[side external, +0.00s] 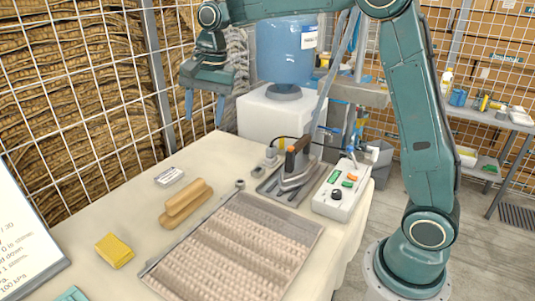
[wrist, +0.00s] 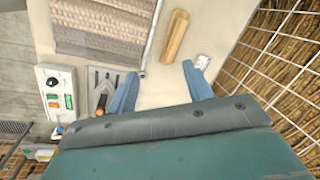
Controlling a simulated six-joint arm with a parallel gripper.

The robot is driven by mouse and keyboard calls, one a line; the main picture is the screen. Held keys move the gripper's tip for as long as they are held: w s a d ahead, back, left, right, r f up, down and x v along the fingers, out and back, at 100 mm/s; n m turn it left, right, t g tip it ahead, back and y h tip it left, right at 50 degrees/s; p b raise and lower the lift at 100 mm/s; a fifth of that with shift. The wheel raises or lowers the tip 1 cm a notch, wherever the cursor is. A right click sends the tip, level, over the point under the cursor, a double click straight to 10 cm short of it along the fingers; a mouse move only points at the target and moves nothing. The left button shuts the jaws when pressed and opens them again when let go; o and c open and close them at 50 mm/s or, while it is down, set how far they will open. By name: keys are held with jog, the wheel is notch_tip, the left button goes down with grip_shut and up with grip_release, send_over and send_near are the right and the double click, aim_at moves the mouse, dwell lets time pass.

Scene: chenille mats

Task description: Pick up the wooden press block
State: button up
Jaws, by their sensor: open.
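The wooden press block (side external: 186,203) lies on the table left of the chenille mat (side external: 243,247) in the side view. It has a light wood base with a rounded grip along its top. In the wrist view the block (wrist: 175,37) lies ahead of the fingers, toward the top of the picture and between their lines. My gripper (side external: 205,106) is raised well above the far side of the table, pointing down, with its blue fingers apart and nothing between them. The gripper also shows at the bottom of the wrist view (wrist: 159,92).
A yellow sponge-like block (side external: 115,250) lies at the table's front left. A small white box (side external: 169,176) lies behind the press block. A metal rod runs along the mat's left edge.

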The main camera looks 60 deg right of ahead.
jog(key=w+f+m, duration=0.3)
jog(key=w+f, duration=0.3)
jog(key=w, duration=0.1)
jog(key=m+g, duration=0.2)
jog(key=m, duration=0.1)
send_over(185, 190)
jog(key=d, duration=0.1)
notch_tip(185, 190, down, 9)
jog(key=shift+w+d, duration=0.15)
jog(key=shift+d, duration=0.05)
jog(key=shift+f, duration=0.15)
jog(key=shift+a+f, duration=0.2)
jog(key=shift+f, duration=1.2)
jog(key=shift+a+f, duration=0.15)
jog(key=shift+f, duration=1.25)
jog(key=shift+a+f, duration=0.2)
jog(key=shift+f, duration=1.2)
jog(key=shift+f, duration=0.1)
jog(key=shift+a+f, duration=0.15)
jog(key=shift+f, duration=2.35)
jog(key=shift+c, duration=0.2)
